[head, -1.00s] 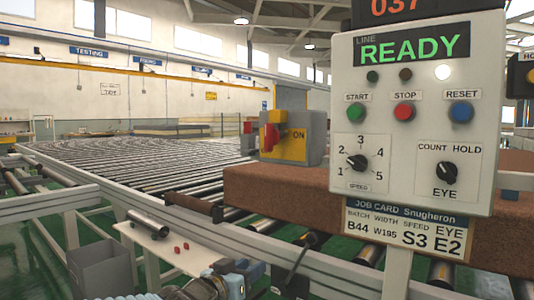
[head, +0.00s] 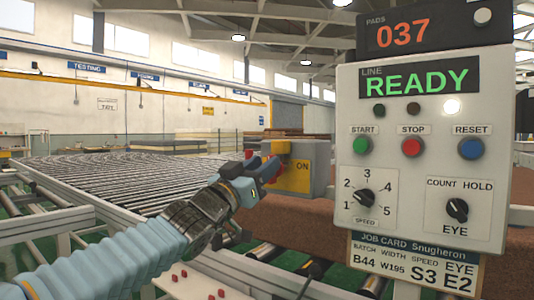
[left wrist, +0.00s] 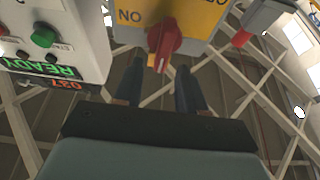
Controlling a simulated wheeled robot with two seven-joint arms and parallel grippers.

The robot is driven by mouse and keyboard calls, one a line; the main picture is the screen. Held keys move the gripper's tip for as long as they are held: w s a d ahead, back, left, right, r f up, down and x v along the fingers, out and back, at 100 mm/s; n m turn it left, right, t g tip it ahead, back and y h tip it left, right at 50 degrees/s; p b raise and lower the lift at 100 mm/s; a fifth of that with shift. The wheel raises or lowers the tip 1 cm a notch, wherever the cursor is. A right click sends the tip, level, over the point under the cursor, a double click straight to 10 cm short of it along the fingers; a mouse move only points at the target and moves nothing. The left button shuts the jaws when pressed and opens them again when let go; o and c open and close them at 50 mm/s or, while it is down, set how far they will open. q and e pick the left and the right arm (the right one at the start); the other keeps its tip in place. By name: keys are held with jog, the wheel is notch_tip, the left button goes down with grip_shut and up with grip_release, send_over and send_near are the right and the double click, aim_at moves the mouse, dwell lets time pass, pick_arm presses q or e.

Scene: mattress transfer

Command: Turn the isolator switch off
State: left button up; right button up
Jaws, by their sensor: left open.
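The isolator switch (head: 300,178) is a grey box with a yellow front and an "ON" label, left of the control panel. Its red handle is mostly hidden behind my left gripper (head: 264,170) in the head view. In the left wrist view, which is upside down, the yellow plate (left wrist: 185,18) fills the top and the red handle (left wrist: 164,45) shows clearly. My left gripper (left wrist: 160,68) is open, its two dark fingers spread on either side of the handle's line. I cannot tell whether they touch it. My right gripper is not in view.
The control panel (head: 400,215) stands close at the right, with buttons, dials and a green READY display (head: 418,81). A job card (head: 415,262) hangs below it. A brown mattress slab (head: 320,232) lies behind the panel. A roller conveyor (head: 110,180) stretches away at left.

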pick_arm(q)
jog(key=shift+x, duration=1.2)
jog(key=shift+f, duration=0.1)
grip_shut()
jog(key=shift+f, duration=0.1)
jog(key=shift+w+f+n+y+b, duration=0.1)
jog(key=shift+n+y+b, duration=0.25)
jog(key=shift+n, duration=0.55)
jog(key=shift+t, duration=0.3)
